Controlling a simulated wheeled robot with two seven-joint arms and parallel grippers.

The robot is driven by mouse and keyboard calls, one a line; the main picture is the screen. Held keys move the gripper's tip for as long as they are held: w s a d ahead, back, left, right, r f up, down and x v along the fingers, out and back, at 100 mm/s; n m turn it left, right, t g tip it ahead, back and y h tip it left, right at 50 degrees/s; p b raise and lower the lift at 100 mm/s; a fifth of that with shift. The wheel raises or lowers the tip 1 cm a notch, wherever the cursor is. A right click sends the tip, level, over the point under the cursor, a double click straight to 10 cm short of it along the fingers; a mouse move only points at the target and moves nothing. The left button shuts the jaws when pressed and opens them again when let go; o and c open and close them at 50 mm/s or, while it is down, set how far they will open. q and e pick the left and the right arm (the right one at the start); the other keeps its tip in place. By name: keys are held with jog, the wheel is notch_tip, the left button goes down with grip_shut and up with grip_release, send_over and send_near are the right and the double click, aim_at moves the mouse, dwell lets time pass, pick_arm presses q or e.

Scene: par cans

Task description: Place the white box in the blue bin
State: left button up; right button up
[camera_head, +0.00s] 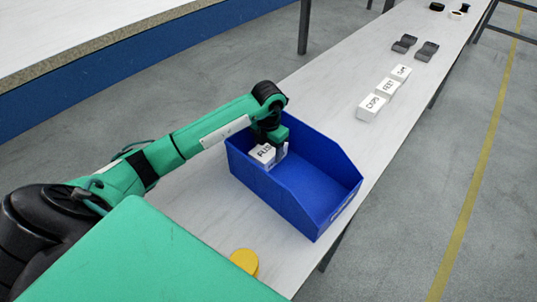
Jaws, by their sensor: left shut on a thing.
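The blue bin (318,193) stands on the long white table, its low open front facing the lower right. My left arm reaches in from the left, and my left gripper (275,152) points down over the bin's far-left end. It is shut on a white box (263,154) with dark lettering on its top. The box is at the bin's left wall, seemingly inside the rim; whether it touches the bin is unclear. The gripper's fingers partly hide the box. My right gripper is not in view.
Several lettered white boxes (371,107) stand in a row farther along the table (330,92). A yellow round object (245,261) is near the front. Bare table lies between bin and boxes.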

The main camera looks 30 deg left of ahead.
aim_at(268, 148)
pick_arm(q)
notch_tip(268, 148, down, 3)
jog(key=shift+r, duration=0.2)
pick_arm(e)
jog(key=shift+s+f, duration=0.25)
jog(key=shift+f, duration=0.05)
pick_arm(q)
jog(key=shift+f, duration=0.1)
jog(key=o, duration=1.1)
jog(key=shift+c, duration=0.2)
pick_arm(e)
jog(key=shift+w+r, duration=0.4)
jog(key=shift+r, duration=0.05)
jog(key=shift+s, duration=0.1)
pick_arm(q)
notch_tip(268, 148, up, 5)
jog(key=shift+w+f, duration=0.1)
notch_tip(268, 148, up, 7)
jog(key=shift+r, duration=0.2)
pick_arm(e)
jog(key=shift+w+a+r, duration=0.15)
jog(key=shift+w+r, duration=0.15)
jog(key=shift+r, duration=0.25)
